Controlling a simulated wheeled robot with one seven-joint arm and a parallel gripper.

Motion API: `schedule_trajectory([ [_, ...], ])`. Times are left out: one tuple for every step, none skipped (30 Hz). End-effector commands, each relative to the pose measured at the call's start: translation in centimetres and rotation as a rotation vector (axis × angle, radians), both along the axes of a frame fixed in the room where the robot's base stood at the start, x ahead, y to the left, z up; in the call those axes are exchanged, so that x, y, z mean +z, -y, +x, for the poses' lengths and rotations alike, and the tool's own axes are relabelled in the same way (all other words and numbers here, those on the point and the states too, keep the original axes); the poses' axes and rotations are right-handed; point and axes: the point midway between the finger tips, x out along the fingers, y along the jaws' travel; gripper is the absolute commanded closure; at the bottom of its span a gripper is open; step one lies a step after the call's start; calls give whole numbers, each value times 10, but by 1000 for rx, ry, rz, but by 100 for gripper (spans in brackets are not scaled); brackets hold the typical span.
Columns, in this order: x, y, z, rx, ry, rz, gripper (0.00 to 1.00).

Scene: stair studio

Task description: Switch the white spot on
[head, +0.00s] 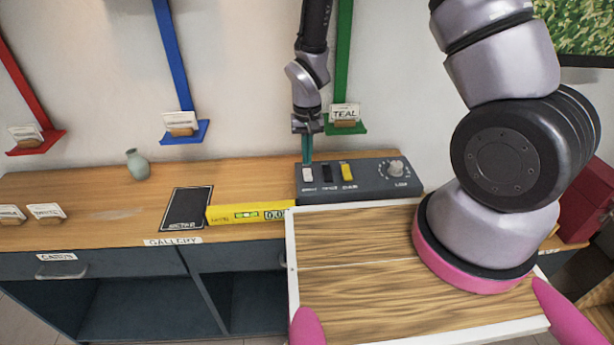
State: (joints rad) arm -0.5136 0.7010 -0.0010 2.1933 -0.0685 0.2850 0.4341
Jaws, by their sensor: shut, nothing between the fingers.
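A dark grey control box (357,183) sits on the wooden counter, right of centre. It has a white switch (308,174) at the left, a black switch (327,173), a yellow switch (347,172) and a round knob (396,168). Small labels lie under the switches, too small to read surely. My gripper (307,159) points straight down just above the white switch, with its teal fingers shut and empty. Its tips are at or very near the top of the white switch; I cannot tell whether they touch. No lit white spot can be made out.
A yellow level (246,214) and a black mat (187,208) lie left of the box. A pale green vase (137,164) and small cards (46,212) stand further left. Coloured rails with small shelves, one holding a TEAL card (345,113), run up the wall behind.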

Motion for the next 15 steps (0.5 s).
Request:
schedule_trajectory([
  [5, 0, 0, 0, 1, 0, 100],
  [7, 0, 0, 0, 1, 0, 100],
  [10, 0, 0, 0, 2, 1, 100],
  [13, 0, 0, 0, 2, 1, 100],
  [15, 0, 0, 0, 2, 1, 100],
  [18, 0, 0, -1, 1, 0, 100],
  [21, 0, 0, -1, 1, 1, 100],
  [23, 0, 0, -1, 1, 1, 100],
  [27, 0, 0, -1, 2, 1, 100],
  [29, 0, 0, -1, 2, 1, 100],
  [31, 0, 0, -1, 1, 0, 100],
  [34, 0, 0, -1, 1, 0, 100],
  [36, 0, 0, 0, 1, 1, 100],
  [38, 0, 0, 0, 2, 1, 100],
  [40, 0, 0, 0, 1, 0, 100],
])
